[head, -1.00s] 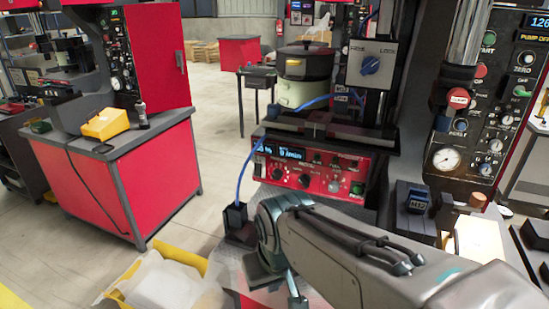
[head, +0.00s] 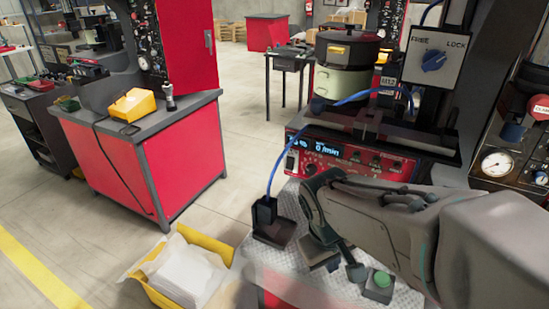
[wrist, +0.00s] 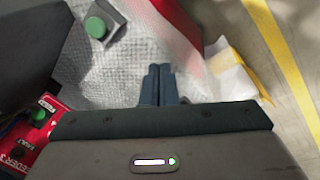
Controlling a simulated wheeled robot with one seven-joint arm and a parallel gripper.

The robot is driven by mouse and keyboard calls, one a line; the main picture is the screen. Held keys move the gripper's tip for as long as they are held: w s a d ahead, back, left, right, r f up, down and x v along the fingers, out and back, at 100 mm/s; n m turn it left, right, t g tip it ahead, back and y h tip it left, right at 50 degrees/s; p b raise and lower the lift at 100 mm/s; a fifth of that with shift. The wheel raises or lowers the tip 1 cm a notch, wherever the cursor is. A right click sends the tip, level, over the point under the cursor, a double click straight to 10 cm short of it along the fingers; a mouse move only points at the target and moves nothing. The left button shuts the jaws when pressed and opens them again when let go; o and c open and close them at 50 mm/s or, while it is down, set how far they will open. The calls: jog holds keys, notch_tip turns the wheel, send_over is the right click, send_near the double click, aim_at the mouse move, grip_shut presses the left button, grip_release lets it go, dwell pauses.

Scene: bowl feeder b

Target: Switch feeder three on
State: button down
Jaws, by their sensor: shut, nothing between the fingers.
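The red feeder control panel (head: 378,161) stands below the bowl feeder (head: 345,55), its blue display showing 0 /min. My arm hides the panel's lower right part. In the wrist view a red panel marked "FEEDER 3" (wrist: 18,152) shows at the left edge, with a green button (wrist: 38,116) on it. My gripper (wrist: 159,72) is shut and empty, above the pale textured bench top and to the right of that panel. In the head view my gripper points down in front of the panel, its fingertips hard to make out.
A small box with a green button (head: 379,281) sits on the bench beside my gripper. A black holder (head: 272,222) with a blue cable stands left of it. A yellow bin (head: 200,240) is at the bench's left. A FREE/LOCK knob (head: 434,60) is above right.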

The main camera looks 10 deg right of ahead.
aim_at(289, 168)
jog(key=w+d+n+t+h+p, duration=0.2)
jog(key=w+n+t+h+p, duration=0.15)
jog(key=w+n+h, duration=0.8)
jog(key=w+a+f+n+t+y+p, duration=0.2)
jog(key=w+a+n+t+y, duration=0.2)
jog(key=w+a+n+t, duration=0.4)
jog(key=w+a+n, duration=0.4)
jog(key=n, duration=0.2)
jog(key=shift+w+a+n+t, duration=0.25)
jog(key=shift+a+n+t, duration=0.1)
jog(key=shift+a, duration=0.05)
jog(key=p+x, duration=0.3)
jog(key=x, duration=1)
jog(key=shift+w+d+p, duration=0.3)
jog(key=shift+p, duration=0.05)
jog(key=shift+w+f, duration=0.1)
